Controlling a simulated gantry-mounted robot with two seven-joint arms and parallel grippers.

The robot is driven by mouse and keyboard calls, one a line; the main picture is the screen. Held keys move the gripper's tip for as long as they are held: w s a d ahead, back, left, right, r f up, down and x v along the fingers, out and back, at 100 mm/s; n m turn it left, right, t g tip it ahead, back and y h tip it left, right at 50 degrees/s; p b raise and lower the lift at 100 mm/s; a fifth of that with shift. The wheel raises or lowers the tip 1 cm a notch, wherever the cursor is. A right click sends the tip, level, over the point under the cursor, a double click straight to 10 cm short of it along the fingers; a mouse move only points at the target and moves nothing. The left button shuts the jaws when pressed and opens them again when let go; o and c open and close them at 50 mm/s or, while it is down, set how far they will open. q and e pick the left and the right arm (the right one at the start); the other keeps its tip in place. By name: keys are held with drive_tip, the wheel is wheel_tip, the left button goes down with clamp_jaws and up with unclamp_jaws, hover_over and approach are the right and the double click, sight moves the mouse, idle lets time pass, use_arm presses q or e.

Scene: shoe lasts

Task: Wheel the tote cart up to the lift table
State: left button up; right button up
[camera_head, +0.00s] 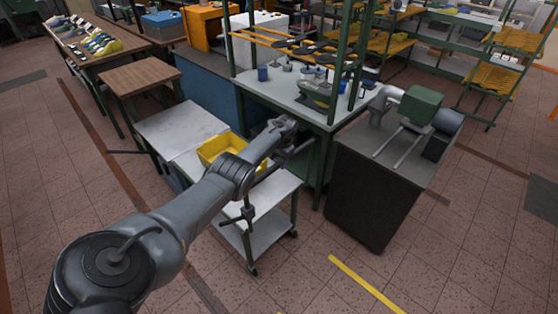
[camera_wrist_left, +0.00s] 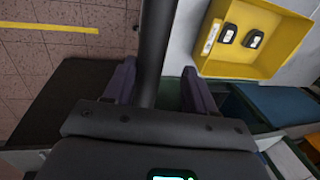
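The tote cart (camera_head: 268,199) has a pale top, a green frame, a lower shelf and casters. A yellow tote (camera_head: 211,150) stands on it; the left wrist view shows the tote (camera_wrist_left: 252,62) holding two small dark-and-white items. A dark handle bar (camera_wrist_left: 157,45) runs along the cart's near right end. My left gripper (camera_head: 290,132) is at this bar, with its fingers (camera_wrist_left: 158,88) on either side of it; a gap shows beside the bar, so it is not clamped. The pale grey platform beyond the cart (camera_head: 178,123) looks like the lift table; any gap between them is hard to judge. My right gripper is out of view.
A dark cabinet (camera_head: 367,190) with a green-and-grey machine (camera_head: 420,104) stands right of the cart. A green-framed workbench (camera_head: 290,98) is behind it. A wooden table (camera_head: 139,76) stands at the back left. Open tiled floor (camera_head: 310,280) with a yellow line (camera_head: 363,284) lies in front.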

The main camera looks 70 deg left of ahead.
use_arm(q)
drive_tip(key=shift+r, duration=0.1)
drive_tip(key=shift+w+d+r+p, duration=0.1)
drive_tip(key=shift+r+p, duration=0.4)
drive_tip(key=shift+r, duration=0.05)
wheel_tip(320, 180, up, 9)
drive_tip(key=d+p, duration=0.1)
drive_tip(key=p, duration=0.3)
drive_tip(key=shift+w+d+r, duration=0.15)
drive_tip(key=shift+w+d, duration=0.15)
drive_tip(key=shift+d, duration=0.1)
